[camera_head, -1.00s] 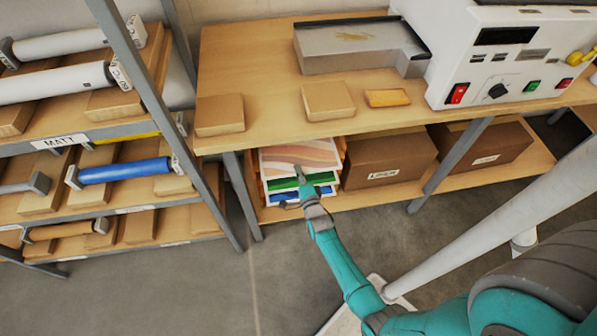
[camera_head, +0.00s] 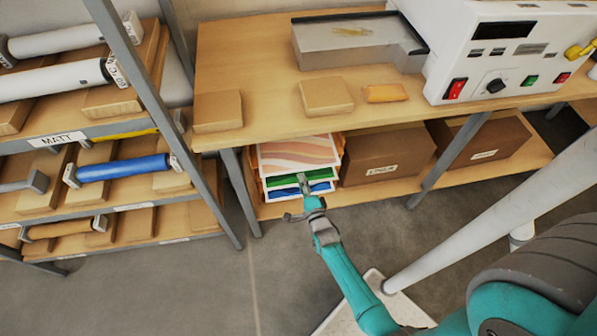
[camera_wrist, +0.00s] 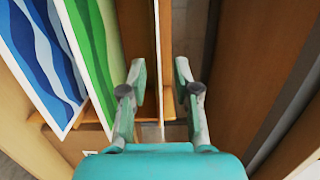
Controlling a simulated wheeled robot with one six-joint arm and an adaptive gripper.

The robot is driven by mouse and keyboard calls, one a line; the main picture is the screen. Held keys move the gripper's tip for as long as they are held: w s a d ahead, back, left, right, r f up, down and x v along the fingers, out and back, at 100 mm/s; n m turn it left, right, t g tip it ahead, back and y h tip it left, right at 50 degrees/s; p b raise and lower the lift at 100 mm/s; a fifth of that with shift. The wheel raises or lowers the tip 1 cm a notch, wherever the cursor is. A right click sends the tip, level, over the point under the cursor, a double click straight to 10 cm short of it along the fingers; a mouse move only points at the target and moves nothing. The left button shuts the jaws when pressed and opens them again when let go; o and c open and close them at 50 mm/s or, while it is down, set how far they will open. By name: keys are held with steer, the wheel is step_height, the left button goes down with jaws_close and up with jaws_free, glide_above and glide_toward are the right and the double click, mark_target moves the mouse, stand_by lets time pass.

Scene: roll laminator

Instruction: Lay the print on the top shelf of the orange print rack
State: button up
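The print with pink and sand waves (camera_head: 298,155) lies flat at the top of the orange print rack (camera_head: 252,178), under the bench top. A green print (camera_head: 283,180) and a blue print (camera_head: 285,192) show on levels below it. My gripper (camera_head: 304,180) is at the rack's front, overlapping the lower prints in the head view. In the wrist view, my gripper (camera_wrist: 160,78) has its fingers apart. A thin edge runs between them in the picture; I cannot tell whether it is print or shelf. The green print (camera_wrist: 92,45) and blue print (camera_wrist: 40,50) are left of the fingers.
Two brown boxes (camera_head: 385,160) (camera_head: 485,140) stand right of the rack on the lower shelf. The bench top (camera_head: 260,70) above carries a laminator (camera_head: 500,60), a grey tray and small blocks. A roll shelf (camera_head: 120,128) stands left. The floor in front is clear.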

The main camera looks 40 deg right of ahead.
steer(key=v, duration=0.6)
steer(key=shift+a, duration=0.1)
steer(key=s+a+r+n+y, duration=0.2)
steer(key=s+a+r+n, duration=0.4)
steer(key=s, duration=0.3)
steer(key=s+a+r+n+y, duration=0.35)
steer(key=s+a+n, duration=0.3)
steer(key=s, duration=0.25)
steer(key=s+a+r+n+y, duration=0.1)
steer(key=s+a+r+n, duration=0.1)
steer(key=s+r+n, duration=0.3)
steer(key=s+a+r+n+g+y, duration=0.1)
steer(key=s+a+r+n, duration=0.2)
steer(key=r, duration=1)
steer(key=s+n, duration=0.2)
steer(key=s, duration=0.1)
steer(key=shift+a+n+g, duration=0.3)
steer(key=shift+a+n, duration=0.05)
steer(key=shift+d+y, duration=0.1)
steer(key=shift+y, duration=0.15)
